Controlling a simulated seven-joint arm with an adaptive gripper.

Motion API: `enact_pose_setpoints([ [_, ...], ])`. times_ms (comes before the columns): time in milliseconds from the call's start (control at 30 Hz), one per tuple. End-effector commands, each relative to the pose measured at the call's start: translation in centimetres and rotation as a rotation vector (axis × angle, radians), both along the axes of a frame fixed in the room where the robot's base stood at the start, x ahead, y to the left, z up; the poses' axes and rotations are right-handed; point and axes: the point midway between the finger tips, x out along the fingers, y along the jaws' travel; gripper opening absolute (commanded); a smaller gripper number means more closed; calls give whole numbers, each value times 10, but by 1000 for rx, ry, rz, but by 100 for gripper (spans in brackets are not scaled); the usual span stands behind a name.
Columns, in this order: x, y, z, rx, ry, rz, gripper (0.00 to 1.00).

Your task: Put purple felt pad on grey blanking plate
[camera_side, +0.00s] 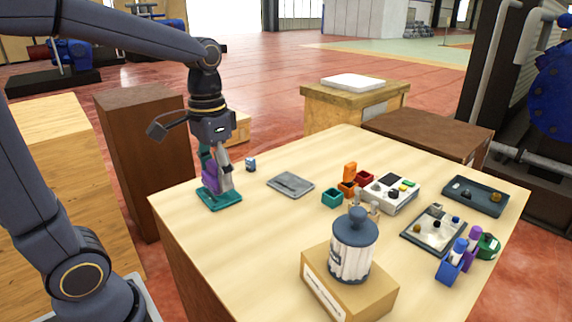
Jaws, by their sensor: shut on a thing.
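My gripper (217,178) points down at the left end of the table and is shut on the purple felt pad (210,177). The pad stands upright between the fingers, which partly hide it. It is just above or touching a teal tray (233,201); I cannot tell which. The grey blanking plate (290,184) lies flat on the table to the right of my gripper, with nothing on it.
A small blue item (251,164) stands between my gripper and the plate. A lidded dispenser (352,252) stands in front. The front left table is clear.

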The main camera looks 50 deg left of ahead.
Motion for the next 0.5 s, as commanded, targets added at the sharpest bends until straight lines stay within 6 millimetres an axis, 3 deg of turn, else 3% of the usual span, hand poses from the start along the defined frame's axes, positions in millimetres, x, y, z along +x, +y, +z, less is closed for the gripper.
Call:
enact_pose_setpoints([
  [33,26,8,3,0,5,-10,32],
  [200,93,32,-1,-1,6,-35,32],
  [333,124,47,-18,-1,5,-21,32],
  [500,135,57,-43,-1,2,-2,32],
])
